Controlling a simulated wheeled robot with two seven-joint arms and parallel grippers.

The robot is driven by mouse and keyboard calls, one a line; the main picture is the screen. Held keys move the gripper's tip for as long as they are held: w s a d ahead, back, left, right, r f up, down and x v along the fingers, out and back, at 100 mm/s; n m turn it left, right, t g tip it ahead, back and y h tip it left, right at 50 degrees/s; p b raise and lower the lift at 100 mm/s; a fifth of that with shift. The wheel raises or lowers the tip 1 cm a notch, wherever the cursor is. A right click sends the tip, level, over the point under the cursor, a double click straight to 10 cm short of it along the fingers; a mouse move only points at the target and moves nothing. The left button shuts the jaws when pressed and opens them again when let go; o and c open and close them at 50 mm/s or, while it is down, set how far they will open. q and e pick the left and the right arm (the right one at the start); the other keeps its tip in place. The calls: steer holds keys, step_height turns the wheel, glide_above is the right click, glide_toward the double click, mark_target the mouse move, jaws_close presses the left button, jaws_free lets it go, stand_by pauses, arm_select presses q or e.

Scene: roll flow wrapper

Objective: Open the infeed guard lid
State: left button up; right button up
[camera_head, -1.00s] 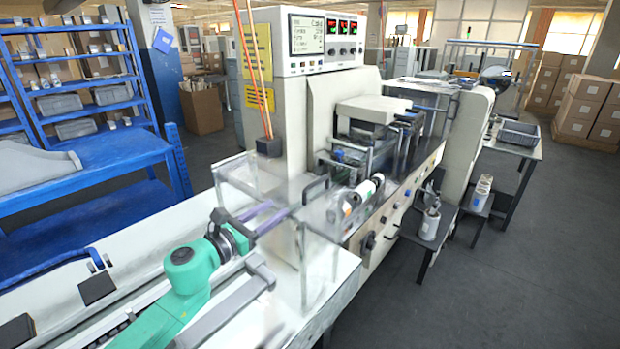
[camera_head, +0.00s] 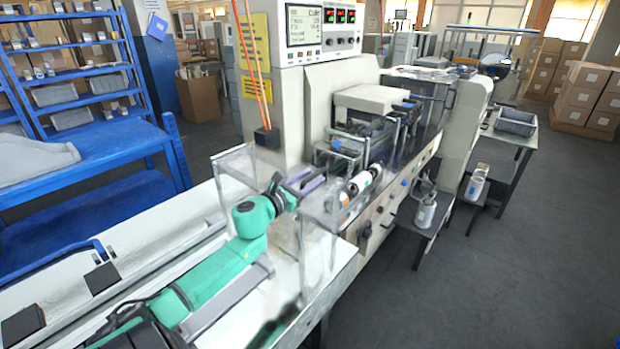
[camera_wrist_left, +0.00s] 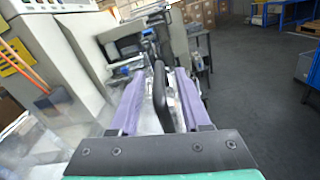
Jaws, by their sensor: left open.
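The infeed guard lid (camera_head: 268,172) is a clear panel on a clear box-like guard at the machine's infeed end. I cannot make out any gap under it, and my arm partly hides it. Its black handle (camera_wrist_left: 161,96) stands between the two purple fingers of my left gripper (camera_wrist_left: 160,74) in the left wrist view. Gaps show on both sides of the handle, so the fingers are around it but not closed on it. In the head view my left gripper (camera_head: 307,181) is at the guard's top, and the handle is mostly hidden by it. My right gripper is not in view.
The white wrapper machine (camera_head: 283,95) with its control panel (camera_head: 322,27) rises behind the guard. Orange rods (camera_head: 251,75) stand beside it. A blue shelf rack (camera_head: 95,155) is at left. A side table (camera_head: 520,134) with a grey bin is at right, with open floor beyond.

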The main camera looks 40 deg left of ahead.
arm_select(q)
jaws_close()
steer(key=shift+r, duration=0.1)
stand_by(1.2)
